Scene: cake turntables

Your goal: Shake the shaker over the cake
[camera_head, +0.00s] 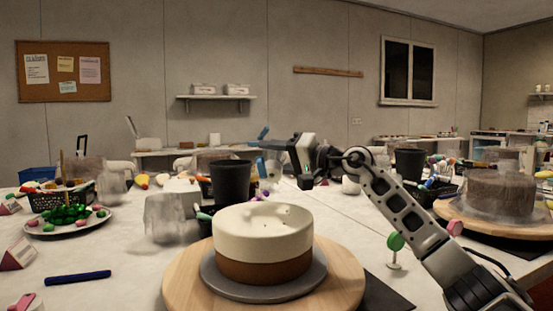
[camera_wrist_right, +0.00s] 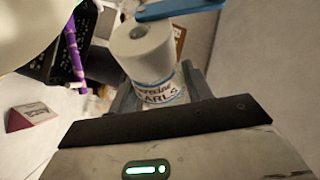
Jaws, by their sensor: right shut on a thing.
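The cake (camera_head: 262,235), cream on top and brown below, stands on a grey disc (camera_head: 265,289) on a round wooden turntable (camera_head: 340,283). Small marks or bits show on its top. The shaker (camera_wrist_right: 152,70) is white with a printed label in the right wrist view and sits between the fingers of my right gripper (camera_wrist_right: 163,92). A pale rounded edge, likely the cake, fills the wrist view's upper left corner. My left gripper is not in view.
A black cup (camera_head: 231,182) stands behind the cake. A clear container (camera_head: 170,218) is to its left. A plate of green and pink sweets (camera_head: 68,217) and a blue pen (camera_head: 78,277) lie at left. A second, brown cake (camera_head: 500,192) stands at right.

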